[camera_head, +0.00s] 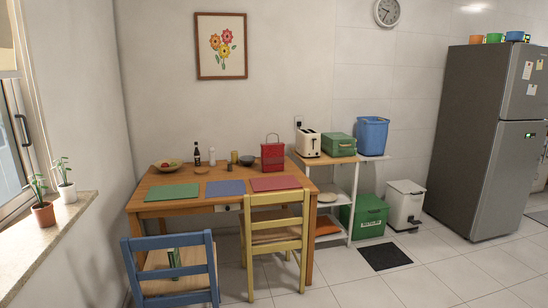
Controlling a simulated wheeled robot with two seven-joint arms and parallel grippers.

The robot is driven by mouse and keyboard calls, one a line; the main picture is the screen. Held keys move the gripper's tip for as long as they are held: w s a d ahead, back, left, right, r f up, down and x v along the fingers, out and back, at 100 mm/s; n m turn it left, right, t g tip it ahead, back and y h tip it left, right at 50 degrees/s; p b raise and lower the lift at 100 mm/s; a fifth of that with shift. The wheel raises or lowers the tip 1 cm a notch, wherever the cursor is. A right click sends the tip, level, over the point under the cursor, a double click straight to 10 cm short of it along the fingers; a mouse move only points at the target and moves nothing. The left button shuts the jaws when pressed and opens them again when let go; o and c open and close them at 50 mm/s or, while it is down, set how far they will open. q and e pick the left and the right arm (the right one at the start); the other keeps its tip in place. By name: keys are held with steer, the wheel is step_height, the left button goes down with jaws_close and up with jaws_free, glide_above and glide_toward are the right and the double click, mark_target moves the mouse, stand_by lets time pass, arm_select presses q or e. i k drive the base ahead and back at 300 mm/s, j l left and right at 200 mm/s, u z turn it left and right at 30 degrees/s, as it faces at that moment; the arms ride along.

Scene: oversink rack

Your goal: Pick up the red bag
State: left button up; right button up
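The red bag (272,157) stands upright on the wooden table (160,207), near its back right corner. A thin handle arches over its top. It stands behind the red placemat (274,183) and right of a dark bowl. Neither of my grippers shows in the head view.
A yellow chair (276,227) and a blue chair (172,285) stand at the table's front. The table also holds green and blue placemats, a dark bottle (197,155) and a fruit bowl (167,165). A shelf with a toaster (308,142) is at right.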

mark_target(272, 155)
steer(key=i+l+z, duration=0.4)
steer(key=i, duration=0.4)
steer(key=i+z, duration=0.4)
steer(key=i, duration=0.4)
steer(key=i+l+u, duration=0.1)
steer(key=i, duration=0.65)
steer(key=i+l+u, duration=0.1)
steer(key=i, duration=0.65)
steer(key=i+l+u, duration=0.1)
steer(key=i+u, duration=0.2)
steer(key=u, duration=0.15)
steer(key=i+l+u, duration=0.2)
steer(key=u, duration=0.2)
steer(key=i+l+u, duration=0.25)
steer(key=u, duration=0.2)
